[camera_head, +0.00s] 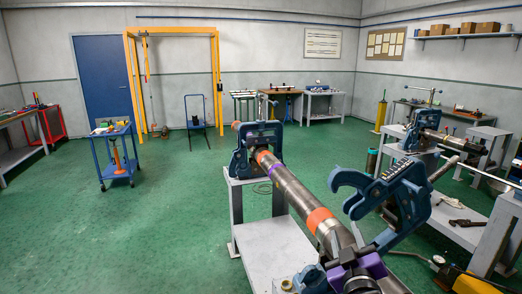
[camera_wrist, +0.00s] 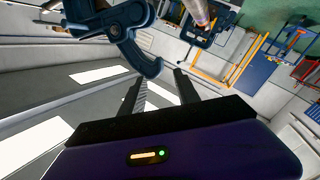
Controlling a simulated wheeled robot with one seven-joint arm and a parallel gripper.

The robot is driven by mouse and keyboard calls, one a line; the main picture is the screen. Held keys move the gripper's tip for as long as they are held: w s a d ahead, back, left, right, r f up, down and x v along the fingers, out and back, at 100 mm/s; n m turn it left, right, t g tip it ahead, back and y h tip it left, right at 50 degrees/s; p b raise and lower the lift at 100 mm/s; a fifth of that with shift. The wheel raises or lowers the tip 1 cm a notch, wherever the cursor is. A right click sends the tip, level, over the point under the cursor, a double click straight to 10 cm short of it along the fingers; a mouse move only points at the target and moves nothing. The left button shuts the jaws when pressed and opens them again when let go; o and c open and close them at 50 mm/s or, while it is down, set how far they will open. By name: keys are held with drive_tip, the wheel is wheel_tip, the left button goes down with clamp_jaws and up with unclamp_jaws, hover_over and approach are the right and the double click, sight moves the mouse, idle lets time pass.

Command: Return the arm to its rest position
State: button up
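My gripper (camera_head: 347,238) shows at the lower middle of the head view, its purple body in front of the pipe. In the wrist view its two dark fingers (camera_wrist: 158,77) stand apart with nothing between them. A long steel pipe (camera_head: 293,188) with orange and purple bands runs from the far blue vise (camera_head: 256,142) toward me. A blue hooked vise yoke (camera_head: 398,198) stands tilted, just right of my gripper. In the wrist view the hook (camera_wrist: 146,62) appears just beyond the fingertips; I cannot tell whether they touch. The near end of the pipe is partly hidden.
A grey bench (camera_head: 268,248) stands beneath the pipe. A second vise (camera_head: 421,130) stands on benches at right. A blue cart (camera_head: 116,158), yellow frame (camera_head: 175,32) and blue door (camera_head: 103,76) are at left and back. The green floor at left is mostly clear.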

drive_tip(key=s+f+m+g, duration=0.1)
drive_tip(key=s+f, duration=0.2)
drive_tip(key=s, duration=1.3)
drive_tip(key=s+f+m+g+y, duration=0.1)
drive_tip(key=s+f, duration=0.3)
drive_tip(key=s, duration=1.3)
drive_tip(key=s+f+m+g+y, duration=0.1)
drive_tip(key=s+f+m, duration=0.2)
drive_tip(key=s, duration=1.4)
drive_tip(key=shift+s+a+f, duration=0.2)
drive_tip(key=shift+f, duration=0.5)
drive_tip(key=shift+c, duration=0.5)
